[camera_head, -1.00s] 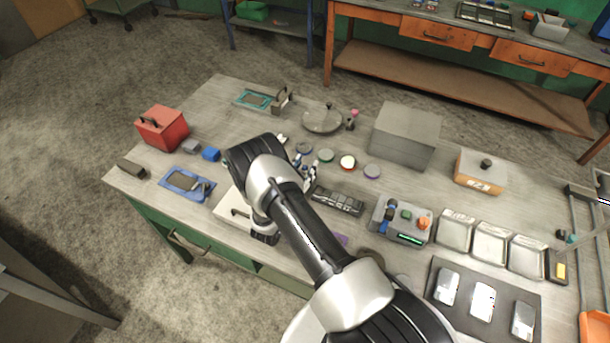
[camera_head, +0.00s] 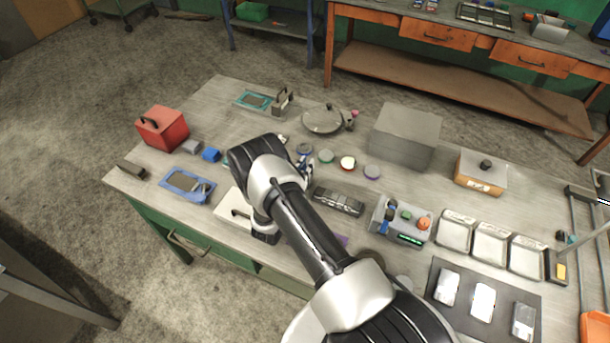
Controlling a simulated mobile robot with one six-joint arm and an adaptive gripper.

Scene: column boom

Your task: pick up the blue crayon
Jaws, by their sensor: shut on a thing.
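My gripper (camera_head: 305,168) shows only in part, just right of my arm's bent joint, above the middle of the grey workbench (camera_head: 215,112). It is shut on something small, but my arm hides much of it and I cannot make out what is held. I cannot pick out a blue crayon anywhere on the bench. A dark slotted tray (camera_head: 338,201) lies to the right of the gripper.
A round metal pan (camera_head: 323,119) and grey box (camera_head: 404,136) stand behind. A red box (camera_head: 163,128) is at left, a control box (camera_head: 402,221) at right.

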